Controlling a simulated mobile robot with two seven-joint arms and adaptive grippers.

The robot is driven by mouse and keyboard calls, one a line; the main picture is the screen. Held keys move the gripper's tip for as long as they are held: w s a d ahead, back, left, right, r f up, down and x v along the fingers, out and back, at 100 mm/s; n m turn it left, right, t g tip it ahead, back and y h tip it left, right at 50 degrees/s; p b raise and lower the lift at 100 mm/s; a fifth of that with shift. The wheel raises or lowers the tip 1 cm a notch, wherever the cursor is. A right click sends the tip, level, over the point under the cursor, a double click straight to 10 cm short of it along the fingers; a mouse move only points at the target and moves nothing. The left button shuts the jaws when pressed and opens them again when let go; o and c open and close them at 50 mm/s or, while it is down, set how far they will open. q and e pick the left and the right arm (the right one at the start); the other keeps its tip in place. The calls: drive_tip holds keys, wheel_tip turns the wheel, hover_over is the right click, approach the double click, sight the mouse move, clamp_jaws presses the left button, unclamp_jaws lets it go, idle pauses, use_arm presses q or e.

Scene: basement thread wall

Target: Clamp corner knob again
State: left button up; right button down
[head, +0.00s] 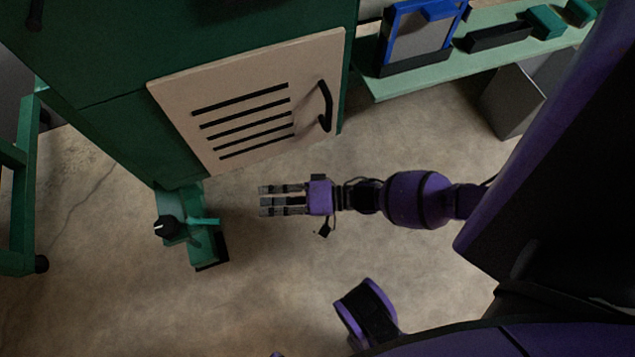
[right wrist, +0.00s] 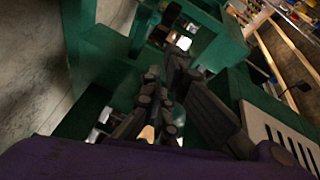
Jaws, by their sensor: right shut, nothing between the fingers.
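The black corner knob (head: 165,226) sits on the left side of a small green fixture (head: 206,243) below the lower corner of the green cabinet. A light green bar (head: 204,221) sticks out on the knob's right. My right gripper (head: 262,200) points left in the head view, shut and empty. It is to the right of the fixture, with a clear gap in the picture. In the right wrist view its dark fingers (right wrist: 164,88) show in front of green parts. A dark shape (right wrist: 172,14) is beyond them; I cannot tell if it is the knob. My left gripper is not seen.
The green cabinet (head: 110,120) has a beige slotted door (head: 245,105) with a black handle (head: 326,106). A green shelf (head: 405,82) holds a blue-framed item (head: 415,38) at upper right. A green frame (head: 25,200) stands at left.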

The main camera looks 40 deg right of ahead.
sight(205, 222)
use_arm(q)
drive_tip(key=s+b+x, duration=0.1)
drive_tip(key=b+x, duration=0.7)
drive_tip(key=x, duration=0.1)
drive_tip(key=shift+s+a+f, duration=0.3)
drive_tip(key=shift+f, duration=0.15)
use_arm(e)
drive_tip(key=w+d+f+g+y, duration=0.2)
drive_tip(key=w+f, duration=0.3)
drive_tip(key=w, duration=0.4)
drive_tip(key=shift+f+g+y, duration=0.2)
drive_tip(key=shift+g+y, duration=0.3)
drive_tip(key=shift+y, duration=0.1)
drive_tip(key=shift+a, duration=0.1)
use_arm(q)
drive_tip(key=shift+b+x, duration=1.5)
drive_tip(key=shift+b, duration=0.3)
use_arm(e)
drive_tip(key=w+a, duration=0.1)
drive_tip(key=a, duration=1)
drive_tip(key=shift+a, duration=0.3)
